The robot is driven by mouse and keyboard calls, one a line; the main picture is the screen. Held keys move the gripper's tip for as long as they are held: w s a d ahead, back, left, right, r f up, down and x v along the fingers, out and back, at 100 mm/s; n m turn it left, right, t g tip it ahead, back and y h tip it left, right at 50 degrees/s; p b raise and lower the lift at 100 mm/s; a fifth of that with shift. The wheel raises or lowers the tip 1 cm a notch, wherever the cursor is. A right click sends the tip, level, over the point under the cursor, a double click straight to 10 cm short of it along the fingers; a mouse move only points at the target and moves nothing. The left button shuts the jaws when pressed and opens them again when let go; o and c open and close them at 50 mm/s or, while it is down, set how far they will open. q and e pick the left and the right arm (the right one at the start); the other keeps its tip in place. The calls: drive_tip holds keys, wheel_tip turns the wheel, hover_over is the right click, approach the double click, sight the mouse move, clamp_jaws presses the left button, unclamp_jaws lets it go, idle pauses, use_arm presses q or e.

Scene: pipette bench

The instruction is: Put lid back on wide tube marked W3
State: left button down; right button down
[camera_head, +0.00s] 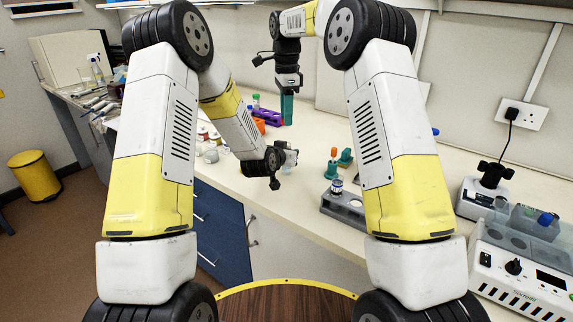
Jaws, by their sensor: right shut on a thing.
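My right gripper (287,109) hangs pointing down over the back part of the bench, its teal fingers shut. What it grips is hidden between the fingers, so I cannot tell if it is the lid. My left gripper (290,159) is lower and nearer, pointing right at the bench's front edge; its pale fingertips are too small to read. A short, wide tube (337,186) with a dark band and white label stands upright in a grey rack (345,207), to the right of both grippers. Its marking is too small to read.
A purple rack (268,117) and small pots stand behind my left arm. Teal stands (333,168) sit behind the grey rack. A white device (520,270) with dials and a blue-capped tube (545,219) fill the right. The bench (310,135) between is mostly clear.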

idle(0.8)
drive_tip(key=shift+f, duration=2.5)
drive_tip(key=shift+f, duration=0.9)
drive_tip(key=shift+f, duration=0.55)
drive_tip(key=m, duration=1.7)
